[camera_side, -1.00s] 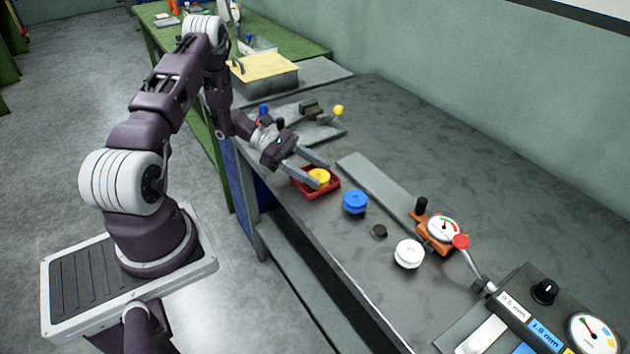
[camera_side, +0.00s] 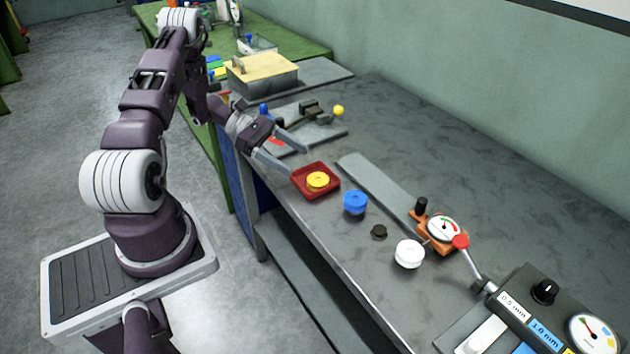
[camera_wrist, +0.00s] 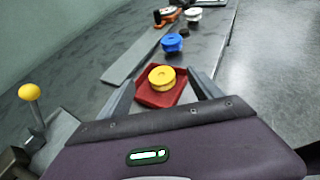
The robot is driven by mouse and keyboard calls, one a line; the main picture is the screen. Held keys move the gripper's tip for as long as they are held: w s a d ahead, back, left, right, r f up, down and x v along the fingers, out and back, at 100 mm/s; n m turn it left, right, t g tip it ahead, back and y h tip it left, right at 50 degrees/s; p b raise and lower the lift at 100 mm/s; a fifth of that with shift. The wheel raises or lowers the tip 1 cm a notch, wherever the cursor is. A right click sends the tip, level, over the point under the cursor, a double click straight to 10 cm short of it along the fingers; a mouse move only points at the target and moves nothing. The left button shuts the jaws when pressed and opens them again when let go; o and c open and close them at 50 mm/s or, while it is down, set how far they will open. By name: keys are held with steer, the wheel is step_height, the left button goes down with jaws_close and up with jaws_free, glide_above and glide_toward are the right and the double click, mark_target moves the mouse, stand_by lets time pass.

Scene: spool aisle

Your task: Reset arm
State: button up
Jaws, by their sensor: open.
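My gripper (camera_side: 298,159) is open and empty. In the side view it is above the bench, up and to the left of a red tray (camera_side: 304,190). A yellow spool (camera_side: 318,180) lies inside the red tray. In the wrist view the fingers stand apart, with the yellow spool (camera_wrist: 161,78) and red tray (camera_wrist: 151,99) showing beyond and between them. The fingers do not touch the spool.
A blue spool (camera_side: 355,202), a small dark knob (camera_side: 379,232) and a white spool (camera_side: 408,254) stand on the bench right of the tray. An orange gauge device (camera_side: 436,238) and a yellow-knobbed lever fixture (camera_side: 338,110) are near. Bench at the back right is clear.

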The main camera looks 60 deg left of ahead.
steer(key=s+d+r+m+g+y, duration=0.2)
steer(key=d+r+m+g, duration=0.2)
steer(key=d+r+m, duration=0.45)
steer(key=s+d+r+m+g+y, duration=0.25)
steer(key=d+r+m, duration=0.25)
steer(key=d+r, duration=0.5)
steer(key=s+d+r+m+t+y, duration=0.2)
steer(key=s+r+m+y, duration=0.1)
steer(key=s+m, duration=0.2)
steer(key=s+d+r+m+t+y, duration=0.2)
steer(key=s+m, duration=0.4)
steer(key=s, duration=0.4)
steer(key=shift+d+r+y, duration=0.15)
steer(key=shift+r+y, duration=0.7)
steer(key=shift+r, duration=0.35)
steer(key=shift+t, duration=0.25)
